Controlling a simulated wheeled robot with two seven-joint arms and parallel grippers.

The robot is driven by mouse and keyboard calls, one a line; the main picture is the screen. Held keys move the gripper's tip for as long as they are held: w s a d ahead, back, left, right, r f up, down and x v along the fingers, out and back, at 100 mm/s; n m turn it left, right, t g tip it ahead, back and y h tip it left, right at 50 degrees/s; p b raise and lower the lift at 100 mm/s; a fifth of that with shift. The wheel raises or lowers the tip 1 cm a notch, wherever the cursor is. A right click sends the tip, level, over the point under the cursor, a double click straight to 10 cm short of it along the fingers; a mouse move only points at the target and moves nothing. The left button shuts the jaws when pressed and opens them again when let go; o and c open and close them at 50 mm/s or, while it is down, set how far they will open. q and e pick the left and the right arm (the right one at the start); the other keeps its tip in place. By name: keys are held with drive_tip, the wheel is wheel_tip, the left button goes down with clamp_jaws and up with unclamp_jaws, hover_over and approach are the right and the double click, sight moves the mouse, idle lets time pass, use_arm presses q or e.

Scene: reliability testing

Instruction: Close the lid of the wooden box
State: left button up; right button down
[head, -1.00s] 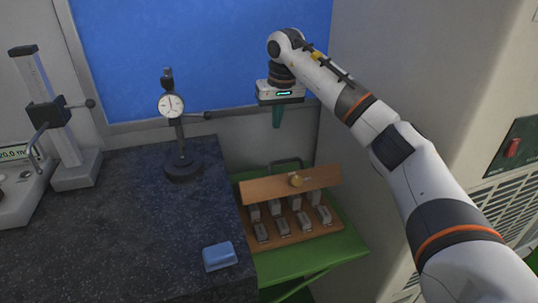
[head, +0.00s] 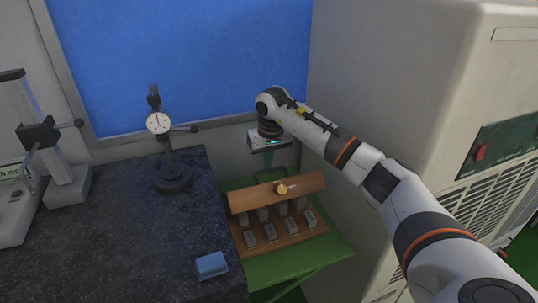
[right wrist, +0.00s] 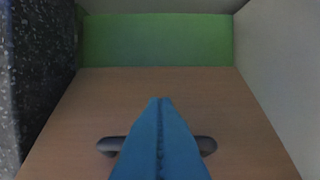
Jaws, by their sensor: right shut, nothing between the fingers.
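The wooden box (head: 284,241) stands on a green surface at the lower middle of the head view. Its wooden lid (head: 250,202) is partly open and tilted above the box, with a brass knob (head: 281,188) on it. Several grey metal blocks sit inside. My right gripper (head: 283,165) is shut and empty, just behind and above the lid in the head view. My left gripper is not in view.
A dark granite table (head: 110,235) with a dial gauge stand (head: 172,175) and a blue block (head: 211,265) lies left of the box. A large beige cabinet (head: 400,75) stands close on the right. A wall with a blue panel (head: 180,60) is behind.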

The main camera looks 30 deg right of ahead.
drive_tip(key=shift+s+r, duration=0.1)
drive_tip(key=shift+s, duration=0.15)
drive_tip(key=shift+a, duration=0.1)
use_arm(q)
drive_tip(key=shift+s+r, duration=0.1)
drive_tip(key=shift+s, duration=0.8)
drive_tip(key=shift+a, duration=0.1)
